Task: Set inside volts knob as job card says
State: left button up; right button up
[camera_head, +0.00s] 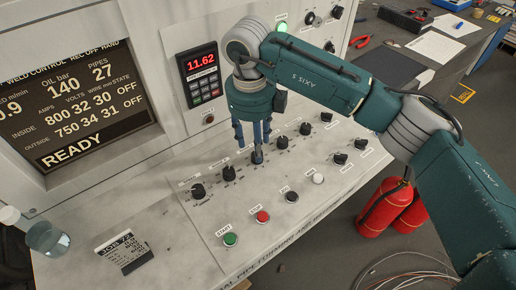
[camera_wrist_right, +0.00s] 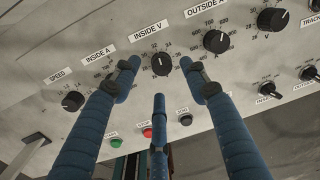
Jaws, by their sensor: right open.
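The INSIDE V knob (camera_wrist_right: 161,63) is black with a numbered dial around it. It sits on the sloped panel between the INSIDE A and OUTSIDE A knobs, and also shows in the head view (camera_head: 257,157). My right gripper (camera_wrist_right: 158,76) is open, with its blue fingers around the knob; I cannot tell whether they touch it. It also shows in the head view (camera_head: 254,146). The job card (camera_head: 122,252) stands at the lower left, headed JOB 72; its smaller lines are too small to read. The screen (camera_head: 75,100) shows inside volts 32. My left gripper is out of view.
The INSIDE A knob (camera_head: 228,173) and OUTSIDE A knob (camera_wrist_right: 216,41) are close on either side. Green START (camera_head: 230,239) and red STOP (camera_head: 262,216) buttons lie in front. A keypad reading 11.62 (camera_head: 202,75) stands behind. A glass (camera_head: 46,237) is at far left.

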notch_tip(320, 180, down, 4)
jog(key=shift+w+d+r, duration=0.1)
jog(key=shift+d+r, duration=0.05)
jog(key=shift+r, duration=0.05)
jog(key=shift+f+p, duration=0.3)
jog(key=shift+c, duration=0.7)
grip_shut()
jog(key=shift+w+f+n+b, duration=0.15)
jog(key=shift+n+b, duration=0.25)
jog(key=shift+b, duration=0.6)
jog(key=shift+r, duration=0.2)
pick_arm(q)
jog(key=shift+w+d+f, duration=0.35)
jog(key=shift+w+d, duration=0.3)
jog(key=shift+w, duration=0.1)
pick_arm(e)
jog(key=shift+o, duration=0.7)
grip_release()
